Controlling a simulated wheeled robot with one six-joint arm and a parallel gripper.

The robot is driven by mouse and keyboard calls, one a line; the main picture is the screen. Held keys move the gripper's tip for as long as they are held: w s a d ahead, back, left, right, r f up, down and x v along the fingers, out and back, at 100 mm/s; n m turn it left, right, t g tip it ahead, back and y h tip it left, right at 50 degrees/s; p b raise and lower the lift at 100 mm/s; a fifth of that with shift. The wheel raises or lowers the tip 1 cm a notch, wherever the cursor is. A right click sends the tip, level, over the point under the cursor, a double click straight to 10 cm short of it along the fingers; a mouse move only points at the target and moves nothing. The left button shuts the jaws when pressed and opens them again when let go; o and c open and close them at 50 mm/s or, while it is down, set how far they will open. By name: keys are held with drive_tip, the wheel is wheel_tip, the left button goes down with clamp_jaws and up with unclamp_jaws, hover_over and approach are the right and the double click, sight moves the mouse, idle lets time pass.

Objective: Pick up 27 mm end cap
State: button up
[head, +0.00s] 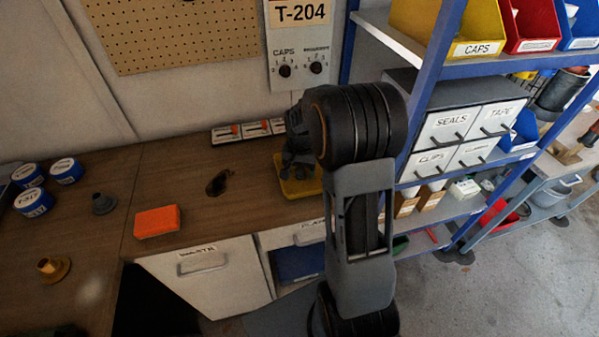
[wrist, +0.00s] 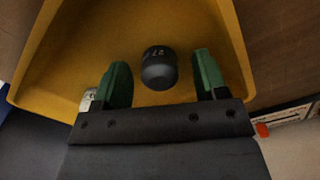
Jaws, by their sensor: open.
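A small dark grey end cap (wrist: 159,68) with a pale "27" marking sits in a yellow tray (wrist: 75,40) in the wrist view. My gripper (wrist: 161,75) is open, with one green-padded finger on each side of the cap. Gaps show between the cap and both fingers, and nothing is held. In the head view the yellow tray (head: 298,188) lies on the bench, and my arm covers its right part. My gripper (head: 298,172) is small and dark over the tray there. The cap cannot be made out in the head view.
An orange box (head: 157,221) stands left of the tray, with a dark oval item (head: 217,183) between them. Several switches (head: 250,130) line the bench's back edge. A blue-framed shelf (head: 420,90) with bins and drawers stands at the right.

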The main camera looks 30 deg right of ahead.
drive_tip(key=c, duration=1)
drive_tip(key=shift+r, duration=0.1)
